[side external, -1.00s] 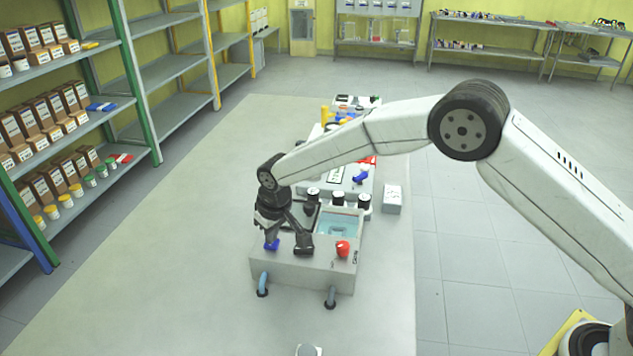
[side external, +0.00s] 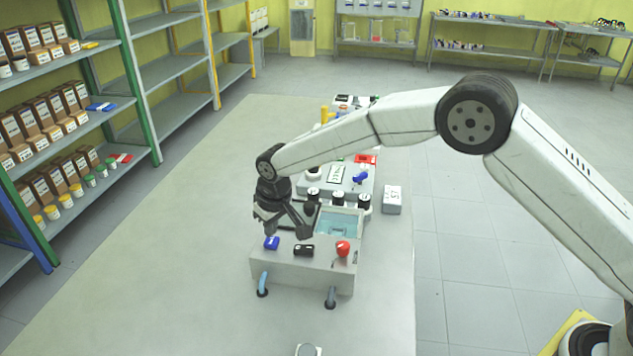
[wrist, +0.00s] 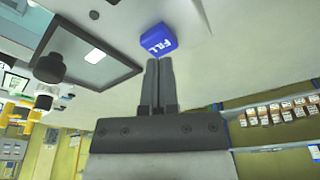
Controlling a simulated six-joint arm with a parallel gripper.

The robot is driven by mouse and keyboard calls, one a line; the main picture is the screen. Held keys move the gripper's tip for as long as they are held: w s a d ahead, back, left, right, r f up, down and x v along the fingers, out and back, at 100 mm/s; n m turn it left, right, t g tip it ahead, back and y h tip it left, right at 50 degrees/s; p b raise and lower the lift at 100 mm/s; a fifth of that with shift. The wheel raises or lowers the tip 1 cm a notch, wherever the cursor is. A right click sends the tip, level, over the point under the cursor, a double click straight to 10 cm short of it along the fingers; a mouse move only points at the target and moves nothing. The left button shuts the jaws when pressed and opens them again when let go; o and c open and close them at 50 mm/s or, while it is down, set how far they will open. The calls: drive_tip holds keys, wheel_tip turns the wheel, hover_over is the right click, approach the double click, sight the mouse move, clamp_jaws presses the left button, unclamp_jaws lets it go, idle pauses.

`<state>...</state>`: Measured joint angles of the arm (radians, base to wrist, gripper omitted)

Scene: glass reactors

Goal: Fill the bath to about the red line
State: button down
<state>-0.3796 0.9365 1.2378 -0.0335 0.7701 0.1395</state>
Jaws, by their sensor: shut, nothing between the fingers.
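The bath (side external: 340,221) is a basin with teal water in the top of a grey unit (side external: 300,270). The red line is too small to make out. A blue FILL knob (side external: 271,242) sits at the unit's front left; it also shows in the wrist view (wrist: 158,38). My gripper (side external: 303,234) is shut and empty above the unit's front. In the wrist view its fingertips (wrist: 158,62) point toward the blue knob, with no visible grip on it.
Behind the bath stand several black-capped bottles (side external: 338,198) and another unit with a blue handle (side external: 360,178). A small grey box (side external: 393,200) is to the right. The mat to the left is clear.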

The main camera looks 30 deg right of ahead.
drive_tip(key=shift+r, duration=2.5)
drive_tip(key=shift+d, duration=0.1)
drive_tip(key=shift+s+d+r, duration=0.15)
drive_tip(key=shift+s+d, duration=0.1)
drive_tip(key=shift+d, duration=0.3)
drive_tip(key=s+d+r+m, duration=0.2)
drive_tip(key=s+d, duration=0.9)
drive_tip(key=d, duration=0.2)
drive_tip(key=s+d+f, duration=0.1)
drive_tip(key=s+d, duration=0.3)
drive_tip(key=s, duration=0.4)
drive_tip(key=s+d+f+m, duration=0.1)
drive_tip(key=s+d, duration=0.2)
drive_tip(key=s, duration=0.5)
drive_tip(key=shift+s+d+h, duration=0.3)
drive_tip(key=shift+s+d, duration=0.1)
drive_tip(key=shift+w, duration=0.1)
